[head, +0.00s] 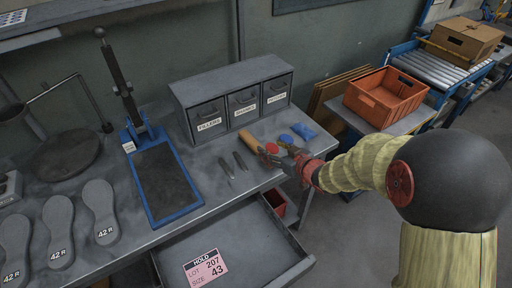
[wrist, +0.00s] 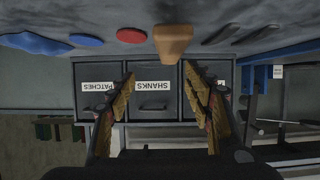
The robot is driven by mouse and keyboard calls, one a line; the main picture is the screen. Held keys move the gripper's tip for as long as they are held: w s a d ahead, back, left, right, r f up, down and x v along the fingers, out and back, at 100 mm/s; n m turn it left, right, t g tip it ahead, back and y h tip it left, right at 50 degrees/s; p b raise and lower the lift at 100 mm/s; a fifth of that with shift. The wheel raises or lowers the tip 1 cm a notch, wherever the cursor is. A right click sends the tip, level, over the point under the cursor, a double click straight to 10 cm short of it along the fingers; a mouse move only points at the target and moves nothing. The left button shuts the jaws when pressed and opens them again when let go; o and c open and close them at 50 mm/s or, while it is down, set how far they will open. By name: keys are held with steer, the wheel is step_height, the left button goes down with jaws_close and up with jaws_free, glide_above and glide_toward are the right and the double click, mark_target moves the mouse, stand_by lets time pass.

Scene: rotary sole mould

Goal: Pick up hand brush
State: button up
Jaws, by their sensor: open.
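The hand brush appears to be the tan wooden piece (head: 250,141) lying on the grey bench in front of the drawer cabinet; its bristles cannot be made out. In the upside-down wrist view the wooden piece (wrist: 173,44) shows end-on, just beyond the fingertips and slightly right of the middle between them. My gripper (head: 274,158) reaches in from the right at the bench's front edge, close to the brush. In the wrist view my gripper (wrist: 158,74) is open, with nothing between its two fingers.
A red disc (head: 271,148) and blue pieces (head: 285,138) lie right of the brush. Dark slim tools (head: 226,167) lie to its left. The labelled cabinet (head: 227,105) stands behind. An open drawer (head: 240,244) juts out below the bench.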

mark_target(256, 145)
steer(key=shift+a+f+y, duration=0.3)
steer(key=shift+a+f, duration=0.35)
steer(key=shift+a, duration=0.05)
steer(key=b+x, duration=0.3)
steer(key=x, duration=0.4)
steer(key=shift+s+a+b, duration=0.15)
steer(key=shift+s+b, duration=0.05)
steer(key=shift+b, duration=0.15)
steer(key=shift+w+a+f, duration=0.1)
steer(key=shift+w+a, duration=0.05)
steer(key=shift+w, duration=0.1)
steer(key=shift+c, duration=0.6)
steer(key=c, duration=1.1)
steer(key=shift+c, duration=0.5)
